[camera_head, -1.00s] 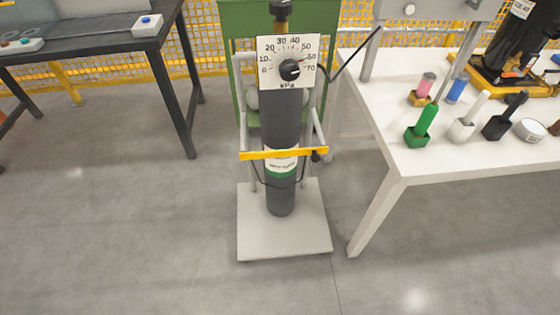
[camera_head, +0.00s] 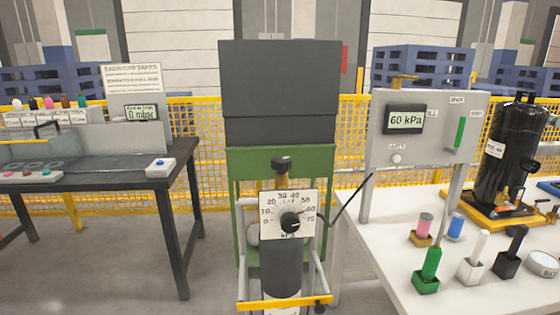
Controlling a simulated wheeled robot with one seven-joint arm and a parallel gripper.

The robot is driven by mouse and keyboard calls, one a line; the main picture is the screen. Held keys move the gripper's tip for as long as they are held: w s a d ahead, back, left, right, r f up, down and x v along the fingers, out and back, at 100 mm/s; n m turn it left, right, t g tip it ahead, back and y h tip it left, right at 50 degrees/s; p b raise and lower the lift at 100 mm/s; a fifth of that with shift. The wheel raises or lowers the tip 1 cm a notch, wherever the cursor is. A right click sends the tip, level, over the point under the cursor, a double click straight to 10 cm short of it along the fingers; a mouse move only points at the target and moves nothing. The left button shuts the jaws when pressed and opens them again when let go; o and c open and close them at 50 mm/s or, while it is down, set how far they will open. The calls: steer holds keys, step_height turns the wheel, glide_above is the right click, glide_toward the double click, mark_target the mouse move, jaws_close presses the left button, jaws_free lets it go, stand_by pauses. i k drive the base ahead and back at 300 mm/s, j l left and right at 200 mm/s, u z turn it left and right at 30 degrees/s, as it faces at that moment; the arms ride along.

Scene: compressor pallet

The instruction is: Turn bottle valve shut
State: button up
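The grey gas bottle (camera_head: 281,264) stands upright in the middle foreground, held in a trolley frame with a yellow bar (camera_head: 285,304) across it. Its valve (camera_head: 281,163) is a black knob on a brass-coloured stem at the top. I cannot tell from the picture how far the valve is turned. My gripper is not in view.
A white table (camera_head: 382,265) at right bears coloured holders, a black compressor (camera_head: 507,160) and a panel with a display (camera_head: 405,120) reading 60 kPa. A dark workbench (camera_head: 140,182) is at left. A green stand (camera_head: 300,160) is behind the bottle. Grey floor lies between bench and bottle.

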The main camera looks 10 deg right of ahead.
mark_target(281, 163)
steer(key=i+j+u, duration=0.25)
steer(key=i+j, duration=0.55)
steer(key=i+j+u, duration=0.2)
steer(key=i+j, duration=0.5)
steer(key=i, duration=0.15)
